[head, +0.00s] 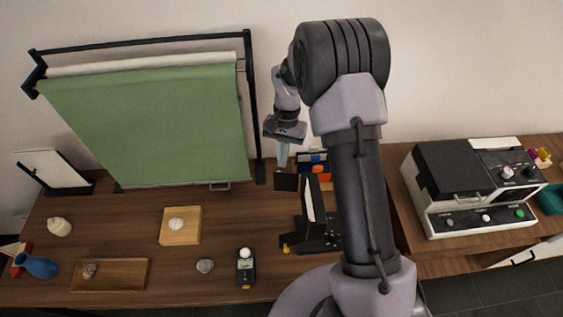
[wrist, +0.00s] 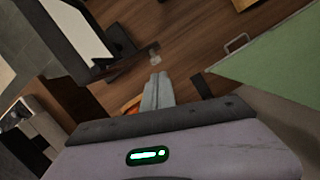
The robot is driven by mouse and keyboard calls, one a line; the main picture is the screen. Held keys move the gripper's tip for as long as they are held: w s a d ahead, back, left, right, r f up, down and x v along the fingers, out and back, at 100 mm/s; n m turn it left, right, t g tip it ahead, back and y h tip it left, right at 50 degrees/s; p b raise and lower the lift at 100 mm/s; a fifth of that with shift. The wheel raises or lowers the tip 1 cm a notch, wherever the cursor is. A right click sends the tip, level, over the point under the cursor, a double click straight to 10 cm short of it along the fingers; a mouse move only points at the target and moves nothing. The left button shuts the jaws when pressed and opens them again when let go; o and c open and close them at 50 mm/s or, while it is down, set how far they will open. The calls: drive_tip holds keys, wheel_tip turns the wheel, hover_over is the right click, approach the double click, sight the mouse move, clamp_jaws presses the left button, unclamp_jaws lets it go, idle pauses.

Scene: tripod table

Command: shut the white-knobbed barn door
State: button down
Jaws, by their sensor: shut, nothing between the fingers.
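A lamp with a pale face (head: 311,205) in a black frame stands on the table behind my arm. A dark flap (head: 287,182) sticks out to the left from its upper end. In the wrist view the pale face (wrist: 72,25) is at the upper left, and a thin dark flap (wrist: 128,65) reaches from its frame to a small whitish piece (wrist: 155,55), perhaps the white knob. My gripper (head: 282,165) is shut and empty, pointing down just above the flap; its fingertips also show in the wrist view (wrist: 158,80). I cannot tell whether they touch the flap.
A green roll-down screen (head: 150,125) stands left of my gripper. A grey machine (head: 470,190) stands right. A black meter (head: 245,267) lies in front.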

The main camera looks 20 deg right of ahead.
drive_tip(key=shift+s+a, duration=0.2)
drive_tip(key=shift+s, duration=0.1)
